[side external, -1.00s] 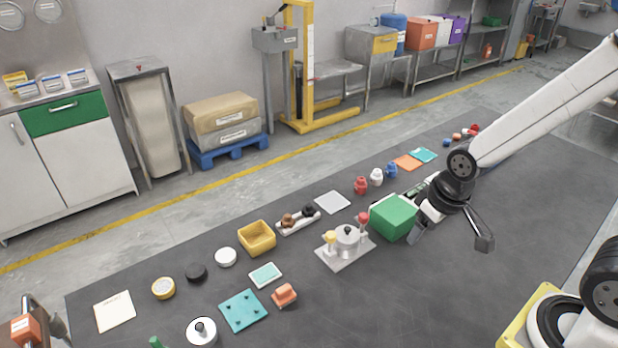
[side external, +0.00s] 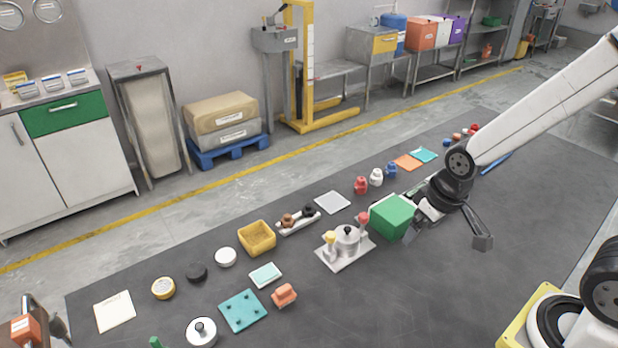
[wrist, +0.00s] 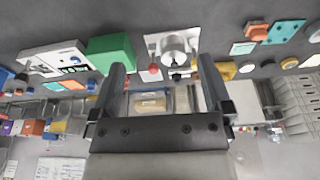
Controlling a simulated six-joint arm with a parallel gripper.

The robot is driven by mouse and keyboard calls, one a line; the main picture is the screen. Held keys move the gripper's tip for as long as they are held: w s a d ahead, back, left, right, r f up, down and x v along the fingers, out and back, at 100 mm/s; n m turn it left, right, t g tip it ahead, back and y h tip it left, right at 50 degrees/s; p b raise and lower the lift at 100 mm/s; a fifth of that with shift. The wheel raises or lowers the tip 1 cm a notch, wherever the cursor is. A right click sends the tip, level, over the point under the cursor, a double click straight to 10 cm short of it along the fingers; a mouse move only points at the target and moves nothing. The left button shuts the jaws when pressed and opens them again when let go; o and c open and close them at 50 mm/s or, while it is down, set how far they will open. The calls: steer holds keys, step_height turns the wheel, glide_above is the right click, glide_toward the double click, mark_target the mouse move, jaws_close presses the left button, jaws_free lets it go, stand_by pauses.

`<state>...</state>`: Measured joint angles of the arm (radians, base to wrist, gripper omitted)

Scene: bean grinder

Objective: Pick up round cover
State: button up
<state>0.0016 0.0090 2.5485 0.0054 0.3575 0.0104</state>
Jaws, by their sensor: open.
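A round white cover with a dark knob (side external: 201,330) lies on the dark mat at the front left in the side view. A metal cylinder with a black knob (side external: 347,238) stands on a grey plate between a yellow and a red knob. The same cylinder shows in the wrist view (wrist: 174,48), beyond my fingertips. My gripper (side external: 447,235) is open and empty, right of the cylinder beside the green box (side external: 392,216). In the wrist view my gripper (wrist: 162,66) has its two fingers wide apart. Which lid is the round cover is unclear.
A yellow bin (side external: 257,238), a teal plate (side external: 242,311), an orange block (side external: 284,295) and several discs lie on the left half of the mat. Red, white and blue bottles (side external: 376,177) stand behind the green box. The mat's front middle is clear.

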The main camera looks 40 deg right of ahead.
steer(key=w+f+m+g+y, duration=0.1)
steer(key=w+f+m+g, duration=0.1)
steer(key=w+m, duration=0.6)
steer(key=m+g+y, duration=0.2)
steer(key=m+y, duration=0.1)
steer(key=m, duration=0.3)
glide_toward(348, 227)
steer(key=shift+s+a+f, duration=0.25)
steer(key=shift+s+f, duration=0.2)
steer(key=shift+s, duration=0.05)
steer(key=shift+s+a+f, duration=0.25)
steer(key=shift+s+f, duration=0.2)
steer(key=shift+s, duration=0.05)
steer(key=shift+w+f+m, duration=0.4)
steer(key=shift+w, duration=0.25)
steer(key=shift+x, duration=1.3)
steer(key=shift+x, duration=2.6)
steer(key=shift+w, duration=0.15)
